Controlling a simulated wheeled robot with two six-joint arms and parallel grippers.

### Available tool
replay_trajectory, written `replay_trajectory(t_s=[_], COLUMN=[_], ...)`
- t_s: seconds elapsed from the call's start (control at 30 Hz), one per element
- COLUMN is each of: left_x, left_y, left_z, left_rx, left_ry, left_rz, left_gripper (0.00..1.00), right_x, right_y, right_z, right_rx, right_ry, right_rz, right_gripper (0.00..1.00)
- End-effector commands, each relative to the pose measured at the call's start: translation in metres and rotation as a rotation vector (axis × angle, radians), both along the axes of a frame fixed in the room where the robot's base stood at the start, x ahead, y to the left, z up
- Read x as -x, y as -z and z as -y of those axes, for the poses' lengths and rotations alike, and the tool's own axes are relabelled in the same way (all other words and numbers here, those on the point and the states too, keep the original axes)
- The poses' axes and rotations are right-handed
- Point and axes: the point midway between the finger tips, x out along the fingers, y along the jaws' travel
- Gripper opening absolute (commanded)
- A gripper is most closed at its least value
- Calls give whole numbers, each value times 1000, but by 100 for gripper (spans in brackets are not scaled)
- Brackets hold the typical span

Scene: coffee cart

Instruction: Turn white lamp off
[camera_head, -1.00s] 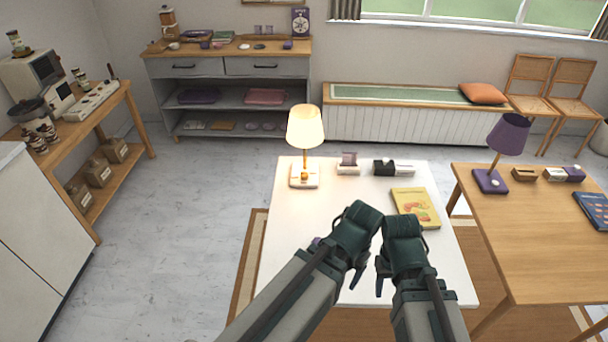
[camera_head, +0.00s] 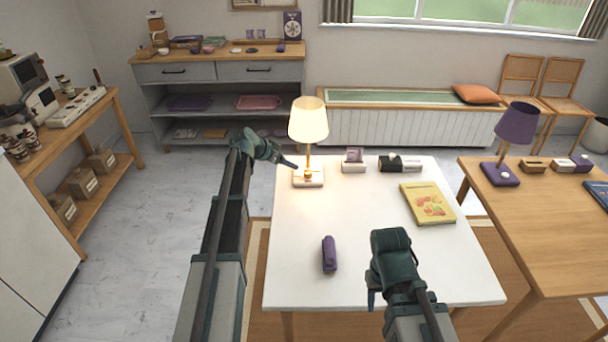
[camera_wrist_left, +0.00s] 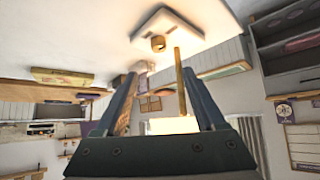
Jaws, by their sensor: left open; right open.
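The white lamp (camera_head: 308,120) stands lit on the far left part of the white table, with a cream shade, brass stem and square white base (camera_head: 308,178). My left gripper (camera_head: 290,163) is open and empty, just left of the stem, above the table's left edge. In the left wrist view the lamp is upside down: its base (camera_wrist_left: 170,30) is at the top, a round brass piece on it, and its stem and glowing shade (camera_wrist_left: 172,126) show between my open fingers (camera_wrist_left: 159,76). My right gripper (camera_head: 374,287) is open over the table's front; its fingers are partly hidden.
A purple stapler-like object (camera_head: 329,254) lies on the white table (camera_head: 290,270). A yellow book (camera_head: 427,203) and small desk items (camera_head: 400,163) lie further right and back. A purple lamp (camera_head: 516,124) stands on the wooden table (camera_head: 530,230) at right.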

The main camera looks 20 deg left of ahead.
Motion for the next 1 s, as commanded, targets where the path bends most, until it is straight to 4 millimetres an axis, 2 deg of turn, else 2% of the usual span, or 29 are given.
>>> replay_trajectory(t_s=[0.17,0.37,0.8,1.0], left_x=[-2,-14,-65,-82], left_y=[5,20,80,97], left_z=[2,9,36,46], left_rx=[0,-1,-1,-1], left_ry=[1,2,1,1], left_rz=[-2,-3,-4,-3], left_gripper=[71,71,71,71], right_x=[0,0,0,0], right_y=[4,20,80,97], right_z=[0,0,0,0], right_rx=[0,0,0,0], right_ry=[0,0,-1,-1], right_rz=[0,0,0,0], right_gripper=[50,50,50,50])
